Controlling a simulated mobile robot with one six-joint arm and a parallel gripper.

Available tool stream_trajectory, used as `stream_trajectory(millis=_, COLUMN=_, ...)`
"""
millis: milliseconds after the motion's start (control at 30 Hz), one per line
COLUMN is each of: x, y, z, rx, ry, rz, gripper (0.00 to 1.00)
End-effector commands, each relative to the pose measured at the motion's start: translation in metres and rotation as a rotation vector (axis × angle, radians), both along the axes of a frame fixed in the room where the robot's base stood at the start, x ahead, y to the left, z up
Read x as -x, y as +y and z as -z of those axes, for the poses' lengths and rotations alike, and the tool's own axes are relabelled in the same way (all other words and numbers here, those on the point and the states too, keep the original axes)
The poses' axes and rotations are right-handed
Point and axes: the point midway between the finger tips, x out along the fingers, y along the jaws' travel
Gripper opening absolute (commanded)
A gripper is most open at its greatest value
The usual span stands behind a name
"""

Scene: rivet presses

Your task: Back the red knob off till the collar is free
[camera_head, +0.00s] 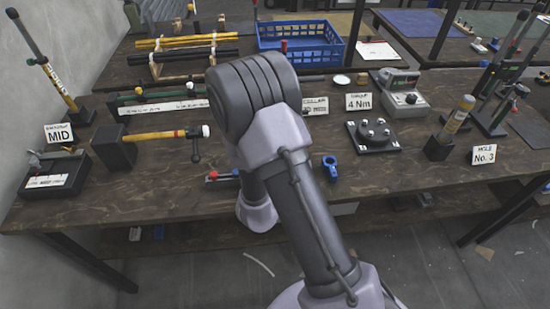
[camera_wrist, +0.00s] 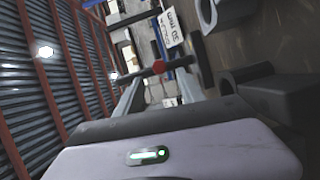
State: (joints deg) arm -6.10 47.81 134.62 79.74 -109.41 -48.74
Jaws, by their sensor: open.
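In the wrist view, a red knob (camera_wrist: 158,67) shows beyond and between the fingertips of my gripper (camera_wrist: 155,88), which is open. It appears joined to a dark bar (camera_wrist: 196,58). No grip on the knob is visible. In the head view my own arm hides my gripper and part of the bench. A red knob (camera_head: 284,46) shows above my arm, in front of the blue crate; I cannot tell if it is the same one. A sign reading "COLLAR" (camera_head: 314,103) is partly covered by my arm. The collar itself I cannot pick out.
A blue crate (camera_head: 302,34) stands at the back. A torque tester (camera_head: 401,98) with a "4 Nm" sign (camera_head: 358,102) and a black plate (camera_head: 372,138) are right of my arm.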

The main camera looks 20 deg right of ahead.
Motion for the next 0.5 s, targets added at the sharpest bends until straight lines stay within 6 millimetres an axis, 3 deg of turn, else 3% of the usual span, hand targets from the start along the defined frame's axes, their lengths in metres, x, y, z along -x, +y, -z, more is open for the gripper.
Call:
stream_trajectory(millis=300, x=0.062, y=0.052, z=-0.003, rx=0.001, ry=0.004, rz=-0.007, gripper=0.46)
stream_trajectory(millis=500, x=0.089, y=0.072, z=-0.005, rx=0.001, ry=0.0, rz=-0.003, gripper=0.46)
